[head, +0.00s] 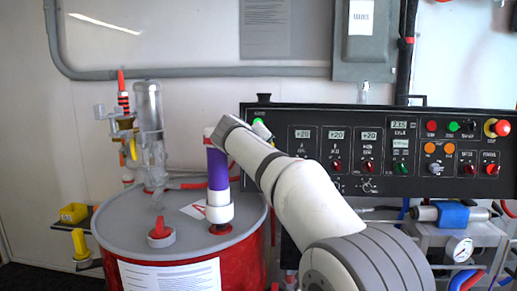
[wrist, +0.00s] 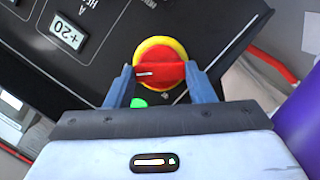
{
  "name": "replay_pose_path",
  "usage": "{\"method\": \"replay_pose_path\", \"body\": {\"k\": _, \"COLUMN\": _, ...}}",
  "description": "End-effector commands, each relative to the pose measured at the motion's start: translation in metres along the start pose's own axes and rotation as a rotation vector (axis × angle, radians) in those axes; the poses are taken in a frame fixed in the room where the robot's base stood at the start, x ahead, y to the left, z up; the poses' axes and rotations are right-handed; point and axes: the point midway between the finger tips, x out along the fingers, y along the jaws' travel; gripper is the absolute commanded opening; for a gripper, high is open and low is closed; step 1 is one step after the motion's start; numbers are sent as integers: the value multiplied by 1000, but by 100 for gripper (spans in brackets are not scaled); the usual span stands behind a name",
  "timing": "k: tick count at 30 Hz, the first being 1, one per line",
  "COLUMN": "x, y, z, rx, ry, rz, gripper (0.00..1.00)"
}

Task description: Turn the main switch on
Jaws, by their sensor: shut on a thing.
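The main switch (wrist: 150,58), a red rotary knob on a yellow round base, is on the black control panel in the wrist view. A white line marks the left part of its red handle, which lies nearly level in that picture. My gripper (wrist: 161,75) has one blue-grey finger at each end of the handle and is shut on it. A green light or button (wrist: 138,102) shows just below the knob, partly hidden by my gripper. In the head view my arm hides the switch, at the left end of the control panel (head: 300,185).
A red drum (head: 250,262) with a grey lid stands left of the panel, with a purple and white upright tube (head: 217,172) on it, close to my arm. A red and yellow button (head: 497,128) is at the panel's far right. A grey box (head: 362,40) hangs above.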

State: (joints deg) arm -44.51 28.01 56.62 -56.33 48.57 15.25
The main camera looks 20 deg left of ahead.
Motion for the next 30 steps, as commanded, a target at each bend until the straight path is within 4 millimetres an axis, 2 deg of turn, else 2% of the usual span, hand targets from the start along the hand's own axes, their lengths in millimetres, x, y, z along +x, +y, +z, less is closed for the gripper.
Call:
{"method": "replay_pose_path", "body": {"k": 7, "x": 1, "y": -2, "z": 2, "rx": 1, "ry": -6, "rz": -2, "gripper": 26}}
{"method": "replay_pose_path", "body": {"k": 8, "x": 1, "y": -2, "z": 2, "rx": 1, "ry": -6, "rz": -2, "gripper": 52}}
{"method": "replay_pose_path", "body": {"k": 15, "x": 0, "y": -1, "z": 1, "rx": 0, "ry": -3, "rz": -1, "gripper": 71}}
{"method": "replay_pose_path", "body": {"k": 23, "x": -2, "y": -1, "z": 0, "rx": 0, "ry": -1, "rz": -1, "gripper": 71}}
{"method": "replay_pose_path", "body": {"k": 26, "x": -11, "y": -2, "z": 0, "rx": 0, "ry": 0, "rz": -2, "gripper": 71}}
{"method": "replay_pose_path", "body": {"k": 30, "x": -35, "y": -2, "z": 0, "rx": 1, "ry": 3, "rz": -2, "gripper": 71}}
